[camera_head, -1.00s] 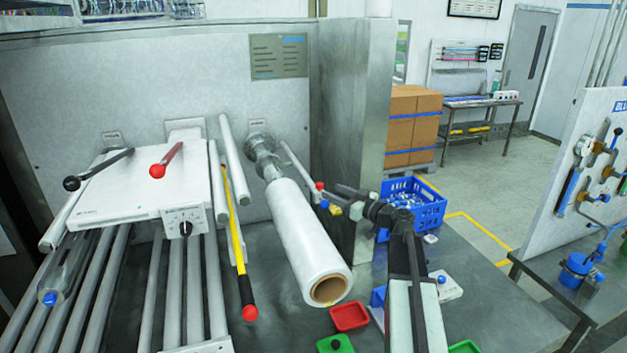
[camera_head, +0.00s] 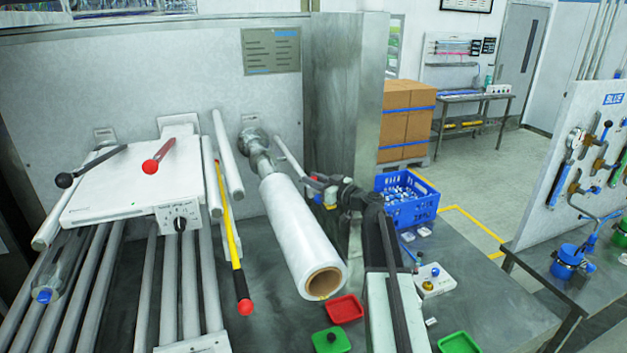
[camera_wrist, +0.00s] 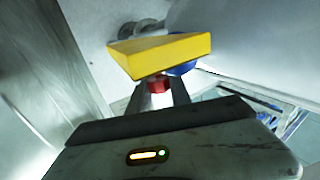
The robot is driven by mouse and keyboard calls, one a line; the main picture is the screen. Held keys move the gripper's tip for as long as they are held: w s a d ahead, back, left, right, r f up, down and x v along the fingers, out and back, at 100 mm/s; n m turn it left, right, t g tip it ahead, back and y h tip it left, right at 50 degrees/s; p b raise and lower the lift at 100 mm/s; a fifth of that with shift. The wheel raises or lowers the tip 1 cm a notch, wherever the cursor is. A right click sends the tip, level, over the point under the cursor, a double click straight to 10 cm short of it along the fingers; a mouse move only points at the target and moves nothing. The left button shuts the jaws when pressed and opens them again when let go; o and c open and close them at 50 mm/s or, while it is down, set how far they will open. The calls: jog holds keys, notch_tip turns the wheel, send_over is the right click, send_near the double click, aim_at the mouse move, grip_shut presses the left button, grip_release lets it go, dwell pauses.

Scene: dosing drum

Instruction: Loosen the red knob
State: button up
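A small red knob (camera_wrist: 158,84) shows in the wrist view between the two fingers of my gripper (camera_wrist: 160,92). A yellow wedge-shaped piece (camera_wrist: 160,54) lies just beyond and above it and hides part of the view. A round blue part (camera_wrist: 182,68) sits behind the yellow piece. In the head view my gripper (camera_head: 328,185) is at the end of a thin rod right of the white roll, among small red, blue and yellow parts. The fingers flank the red knob; I cannot tell whether they press on it.
The white film roll (camera_head: 300,235) lies close left of my arm. A metal column (camera_head: 345,100) stands behind. A blue crate (camera_head: 408,205) is to the right. Red (camera_head: 345,308) and green (camera_head: 332,341) trays sit on the bench.

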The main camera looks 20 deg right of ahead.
grip_shut()
jog(key=shift+d, duration=0.15)
jog(key=shift+w+y, duration=0.1)
jog(key=shift+y, duration=0.2)
jog(key=n+g+y, duration=0.3)
jog(key=y, duration=0.1)
jog(key=shift+w+n, duration=0.15)
jog(key=shift+n, duration=0.25)
jog(key=n+g+y, duration=0.3)
jog(key=g, duration=0.2)
jog(key=shift+n, duration=0.4)
jog(key=shift+s+n+g+y, duration=0.2)
jog(key=shift+n+g+y, duration=0.35)
jog(key=shift+g, duration=0.65)
